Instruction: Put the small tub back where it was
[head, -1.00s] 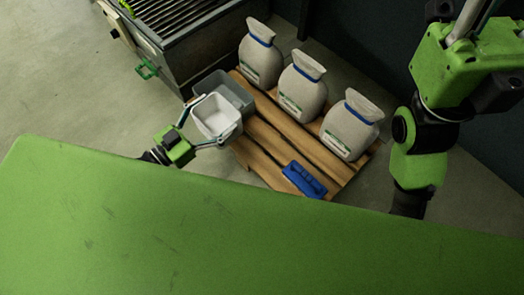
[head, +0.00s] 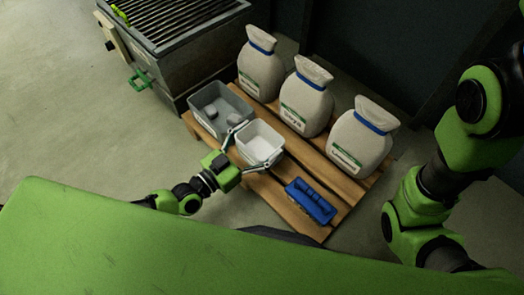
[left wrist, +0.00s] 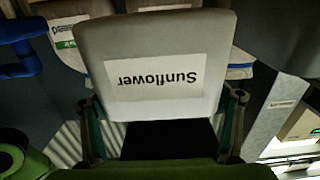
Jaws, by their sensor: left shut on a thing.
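The small tub (head: 262,143) is white and open at the top, and looks empty in the head view. My left gripper (head: 254,148) is shut on it, with a finger along each side. The tub is upright at the pallet, just right of the grey bin; I cannot tell if it touches the boards. In the left wrist view the tub (left wrist: 160,35) fills the middle, its "Sunflower" label upside down between the fingers. My right arm shows at the right of the head view, but its gripper is out of view.
The wooden pallet (head: 290,219) bears a grey bin (head: 204,95) with grey lumps inside, a blue brush-like block (head: 311,201) and three labelled sacks (head: 305,97). A grated metal machine (head: 172,50) stands at the back left. Some pallet boards between tub and block are bare.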

